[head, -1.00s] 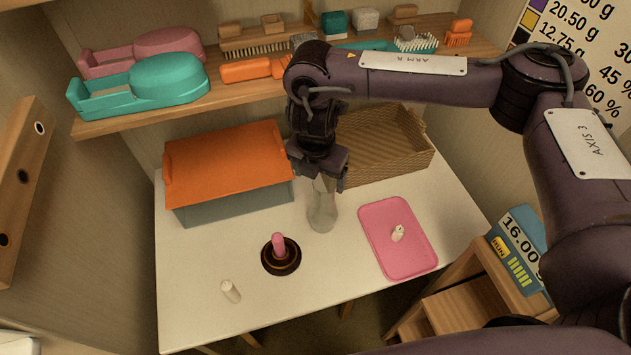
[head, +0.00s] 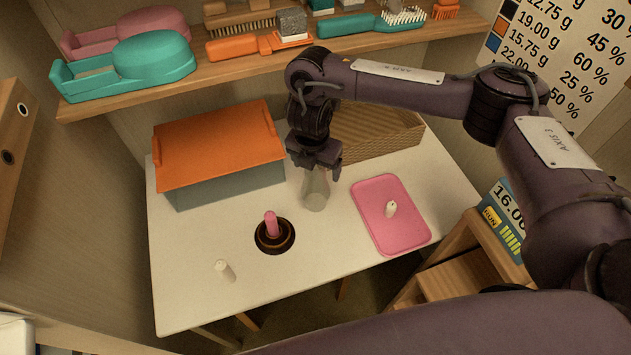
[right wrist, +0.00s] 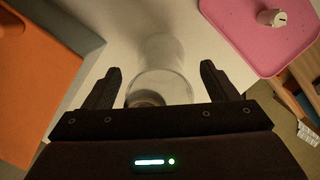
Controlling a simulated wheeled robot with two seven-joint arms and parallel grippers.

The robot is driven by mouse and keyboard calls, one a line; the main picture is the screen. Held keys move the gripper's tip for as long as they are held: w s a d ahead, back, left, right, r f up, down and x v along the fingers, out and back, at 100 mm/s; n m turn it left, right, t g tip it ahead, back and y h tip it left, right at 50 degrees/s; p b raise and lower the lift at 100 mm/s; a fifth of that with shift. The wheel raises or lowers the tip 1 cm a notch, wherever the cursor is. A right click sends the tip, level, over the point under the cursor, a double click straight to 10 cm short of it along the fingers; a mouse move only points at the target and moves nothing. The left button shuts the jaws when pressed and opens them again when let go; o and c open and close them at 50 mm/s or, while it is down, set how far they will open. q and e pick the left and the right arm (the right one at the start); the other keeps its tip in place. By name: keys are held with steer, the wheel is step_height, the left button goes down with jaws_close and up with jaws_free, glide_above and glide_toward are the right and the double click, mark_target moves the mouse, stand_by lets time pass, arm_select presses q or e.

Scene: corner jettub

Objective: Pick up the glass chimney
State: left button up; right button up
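The glass chimney (head: 315,192) is a clear, see-through tube standing on the white table, right of the orange-lidded box. My right gripper (head: 315,166) is over its top, pointing down. In the right wrist view the chimney (right wrist: 160,82) shows between the two fingers of my right gripper (right wrist: 160,85). The fingers are spread wide, with a visible gap on each side of the glass. My left gripper is not in view.
A dark round base with a pink candle (head: 271,224) and a small white cylinder (head: 225,271) stand left of the chimney. A pink tray (head: 408,232) holding a white piece (head: 391,209) lies right. The orange-lidded box (head: 218,150) and brown basket (head: 375,135) stand behind.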

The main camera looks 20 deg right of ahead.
steer(key=c, duration=1.4)
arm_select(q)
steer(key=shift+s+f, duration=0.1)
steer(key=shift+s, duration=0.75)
arm_select(e)
steer(key=shift+o, duration=0.2)
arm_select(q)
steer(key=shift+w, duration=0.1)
arm_select(e)
steer(key=shift+r, duration=0.15)
